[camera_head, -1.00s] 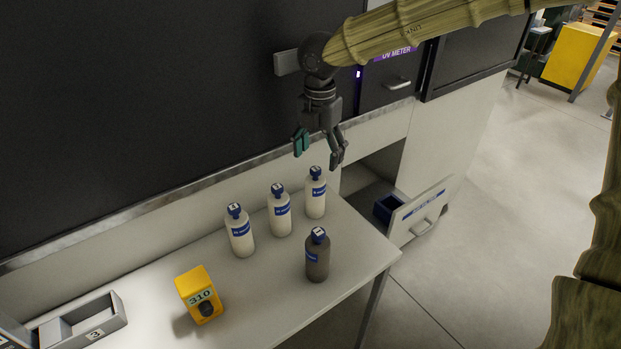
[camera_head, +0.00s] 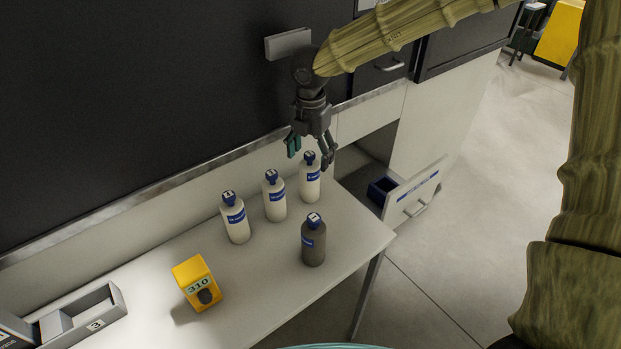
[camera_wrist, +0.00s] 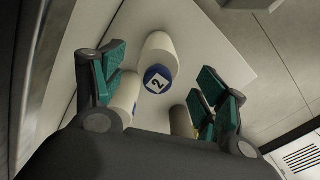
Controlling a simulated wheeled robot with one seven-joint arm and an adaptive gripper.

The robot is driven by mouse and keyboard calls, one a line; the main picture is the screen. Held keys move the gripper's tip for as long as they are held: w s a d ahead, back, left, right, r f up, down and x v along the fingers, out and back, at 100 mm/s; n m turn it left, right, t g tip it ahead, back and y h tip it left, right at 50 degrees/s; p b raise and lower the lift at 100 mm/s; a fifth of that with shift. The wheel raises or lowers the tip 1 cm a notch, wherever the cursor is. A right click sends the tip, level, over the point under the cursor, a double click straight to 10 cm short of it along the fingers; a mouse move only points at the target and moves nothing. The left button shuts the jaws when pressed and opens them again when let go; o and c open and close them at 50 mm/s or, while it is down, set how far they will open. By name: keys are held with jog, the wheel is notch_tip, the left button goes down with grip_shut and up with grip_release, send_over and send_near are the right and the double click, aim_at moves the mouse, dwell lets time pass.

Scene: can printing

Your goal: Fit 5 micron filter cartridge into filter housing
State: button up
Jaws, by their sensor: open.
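I cannot make out a filter cartridge or a filter housing for certain in either view. In the head view three white bottles with blue caps, left (camera_head: 235,220), middle (camera_head: 274,198) and right (camera_head: 310,181), stand upright in a row on the table, with a dark grey bottle (camera_head: 314,245) in front. My gripper (camera_head: 310,150) is open and points down, just above and behind the right white bottle, holding nothing. In the wrist view a white bottle with a blue cap marked 2 (camera_wrist: 157,79) shows between the open fingers; other pale bottles are partly hidden behind the fingers.
A yellow block marked 310 (camera_head: 197,284) and a grey tray (camera_head: 85,318) are on the left of the table (camera_head: 265,290). An open drawer (camera_head: 418,196) with a blue bin (camera_head: 382,190) juts out beyond the table's right end. A dark panel rises behind.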

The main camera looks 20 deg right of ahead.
aim_at(310, 164)
jog(key=shift+a+f+p, duration=0.1)
jog(key=shift+f+p, duration=0.45)
jog(key=shift+f, duration=1.6)
jog(key=c, duration=1.5)
